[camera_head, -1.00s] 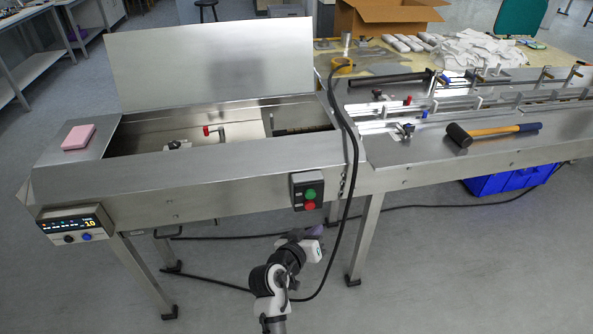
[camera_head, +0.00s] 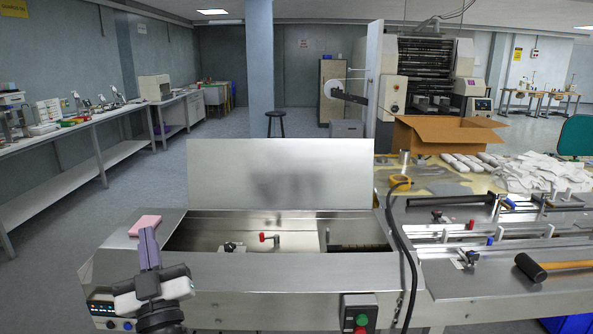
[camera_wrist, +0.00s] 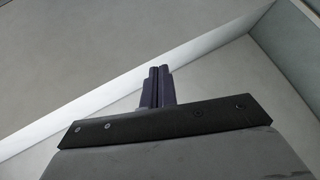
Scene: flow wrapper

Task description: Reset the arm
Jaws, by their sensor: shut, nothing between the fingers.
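My gripper (camera_head: 149,247) is raised in front of the left end of the wrapper (camera_head: 260,268) in the head view. Its two purple-grey fingers point up and are closed together with nothing between them. They also show shut in the wrist view (camera_wrist: 158,86), against plain grey surfaces and a pale diagonal band. In the head view the fingers overlap the picture of a pink block (camera_head: 146,223) lying on the machine's left end. I cannot tell how far apart they are. My wrist hides part of the small display panel (camera_head: 101,308).
The wrapper's lid (camera_head: 280,180) stands open behind its bay. A red and green button box (camera_head: 358,313) is on the front. A black cable (camera_head: 405,240) hangs over the machine. A mallet (camera_head: 530,267) and cardboard box (camera_head: 440,133) are at right. Floor at left is clear.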

